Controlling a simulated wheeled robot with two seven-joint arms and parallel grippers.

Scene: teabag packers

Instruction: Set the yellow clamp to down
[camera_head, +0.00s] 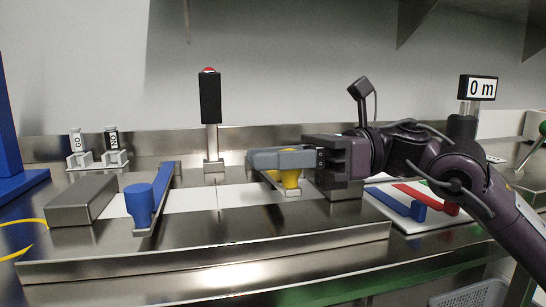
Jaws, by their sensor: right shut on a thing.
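The yellow clamp (290,178) stands at the right part of the metal packing platform, with its yellow knob just below the fingers of my right gripper (282,159). The gripper reaches in from the right, and its grey fingers are shut on the upper part of the clamp, which they largely hide. The clamp's low metal bar (292,193) shows beneath it. I cannot tell how far down the clamp is set. My left gripper does not show.
A blue clamp (147,200) stands left of the yellow one, beside a grey metal block (82,200). A black post with a red top (210,98) stands behind. At right are a white board with blue and red bars (408,204) and a "0 m" display (478,88).

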